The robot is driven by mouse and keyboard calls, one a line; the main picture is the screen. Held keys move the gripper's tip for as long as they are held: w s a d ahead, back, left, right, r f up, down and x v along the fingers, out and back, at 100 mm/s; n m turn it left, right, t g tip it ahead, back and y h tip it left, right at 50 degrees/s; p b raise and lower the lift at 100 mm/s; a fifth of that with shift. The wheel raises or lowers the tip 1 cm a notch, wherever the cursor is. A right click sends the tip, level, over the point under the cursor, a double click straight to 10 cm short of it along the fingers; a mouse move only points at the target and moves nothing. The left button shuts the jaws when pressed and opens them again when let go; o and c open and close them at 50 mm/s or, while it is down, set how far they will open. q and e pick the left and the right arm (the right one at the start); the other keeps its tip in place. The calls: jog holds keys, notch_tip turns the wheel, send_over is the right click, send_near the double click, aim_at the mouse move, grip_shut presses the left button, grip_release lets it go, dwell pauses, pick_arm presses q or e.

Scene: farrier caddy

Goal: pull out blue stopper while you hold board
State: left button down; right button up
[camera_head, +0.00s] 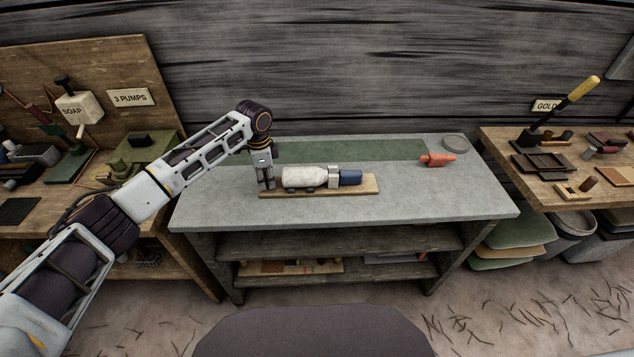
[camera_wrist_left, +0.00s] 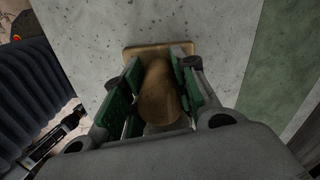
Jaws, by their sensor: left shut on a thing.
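The wooden board (camera_head: 330,193) lies on the grey table, and its edge also shows in the left wrist view (camera_wrist_left: 133,52). A pale bottle-like body (camera_head: 304,177) lies on its side along the board. The blue stopper (camera_head: 350,178) is at its right end, beside a light grey collar (camera_head: 333,176). My left gripper (camera_head: 266,187) points down at the board's left end. In the left wrist view its green-padded fingers (camera_wrist_left: 158,95) are shut on a brown rounded wooden part (camera_wrist_left: 157,92) that appears to belong to the board. My right gripper is not in view.
The grey table (camera_head: 430,200) has free room in front and at the right. A green mat (camera_head: 340,150) lies behind the board. An orange-red object (camera_head: 437,160) and a round grey dish (camera_head: 455,142) are at the back right. Cluttered wooden benches stand on both sides.

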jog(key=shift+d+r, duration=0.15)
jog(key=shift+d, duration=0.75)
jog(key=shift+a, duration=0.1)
